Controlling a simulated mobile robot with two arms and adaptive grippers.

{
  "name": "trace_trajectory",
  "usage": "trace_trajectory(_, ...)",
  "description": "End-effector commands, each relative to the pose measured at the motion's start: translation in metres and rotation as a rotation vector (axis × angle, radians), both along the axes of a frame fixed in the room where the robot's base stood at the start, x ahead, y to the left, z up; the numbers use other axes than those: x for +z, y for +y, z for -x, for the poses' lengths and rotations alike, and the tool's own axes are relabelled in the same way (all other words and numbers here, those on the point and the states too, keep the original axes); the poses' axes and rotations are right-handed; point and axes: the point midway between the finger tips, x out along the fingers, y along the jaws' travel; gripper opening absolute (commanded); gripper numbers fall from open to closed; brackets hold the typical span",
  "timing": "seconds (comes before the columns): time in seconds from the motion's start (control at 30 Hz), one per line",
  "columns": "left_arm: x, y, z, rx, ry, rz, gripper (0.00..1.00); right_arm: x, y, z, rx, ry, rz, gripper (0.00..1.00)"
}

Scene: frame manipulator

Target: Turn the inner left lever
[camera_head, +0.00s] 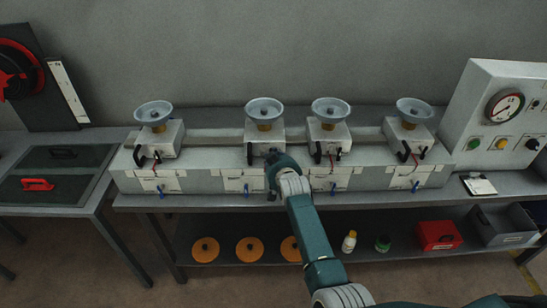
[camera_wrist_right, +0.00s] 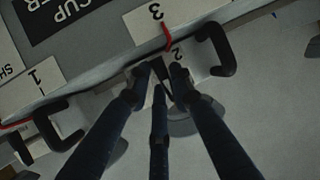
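Four white units stand in a row on the bench, each with a grey dish on top and a black lever in front. The inner left unit (camera_head: 258,133) is second from the left. Its black lever (camera_head: 250,153) is partly hidden behind my right gripper (camera_head: 271,158), which is right at the unit's front. In the right wrist view, my dark fingers (camera_wrist_right: 158,85) converge beside a label "2". A dark part lies between the fingertips. I cannot tell whether they grip it. Two other black handles show to either side. My left gripper is not in view.
A control panel (camera_head: 500,112) with a gauge stands at the right. Orange discs (camera_head: 205,249), bottles and a red box (camera_head: 438,235) are on the lower shelf.

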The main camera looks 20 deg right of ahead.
Motion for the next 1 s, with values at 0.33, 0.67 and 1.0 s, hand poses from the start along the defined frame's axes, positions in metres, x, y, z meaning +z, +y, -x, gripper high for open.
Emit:
trace_trajectory(0.33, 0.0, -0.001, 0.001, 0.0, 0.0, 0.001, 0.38, 0.0, 0.0, 0.0, 0.0, 0.0, -0.001, 0.4)
trace_trajectory(0.67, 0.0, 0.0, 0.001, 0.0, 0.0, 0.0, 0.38, 0.009, 0.002, 0.023, -0.001, -0.001, -0.002, 0.4)
trace_trajectory(1.0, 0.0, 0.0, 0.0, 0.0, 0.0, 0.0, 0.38, 0.031, 0.008, 0.076, 0.001, -0.001, 0.0, 0.4)
